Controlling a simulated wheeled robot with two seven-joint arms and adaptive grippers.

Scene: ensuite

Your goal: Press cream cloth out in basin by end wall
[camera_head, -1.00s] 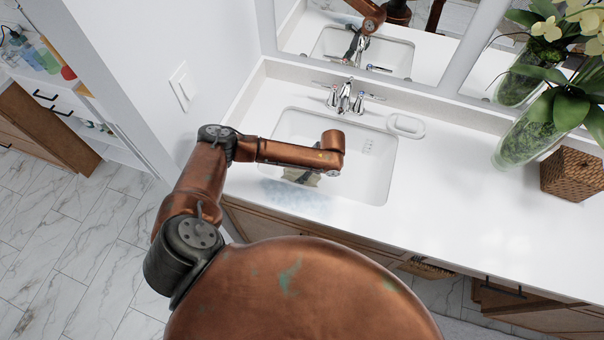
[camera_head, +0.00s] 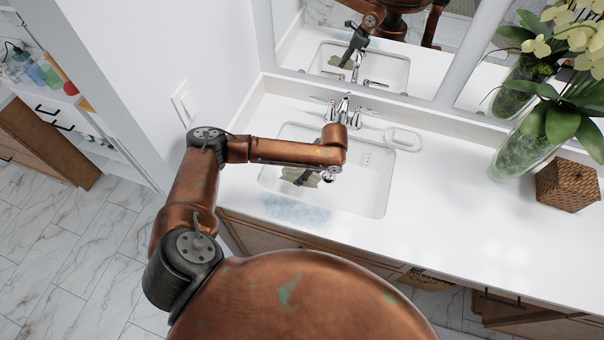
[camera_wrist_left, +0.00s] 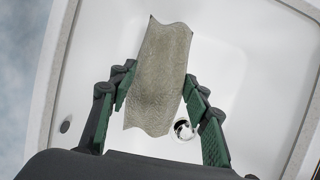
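The cream cloth (camera_wrist_left: 160,75) is a crinkled beige strip between the two green-lined fingers of my left gripper (camera_wrist_left: 158,78). Both fingertips meet its side edges, and the gripper looks shut on it. In the head view the cloth (camera_head: 290,173) shows only partly beside the dark fingers, under my copper forearm. The white basin (camera_head: 372,190) is set in the counter by the end wall, and the cloth is over its left part. The wrist view shows the basin floor and a chrome drain (camera_wrist_left: 184,130) beside the cloth. Whether the cloth touches the basin cannot be told. My right gripper is not in view.
A chrome faucet (camera_head: 343,108) stands behind the basin, with a soap dish (camera_head: 403,138) to its right. A bluish patch (camera_head: 295,211) marks the counter in front. A plant vase (camera_head: 517,152) and wicker box (camera_head: 567,180) stand farther right. The end wall (camera_head: 215,60) is close on the left.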

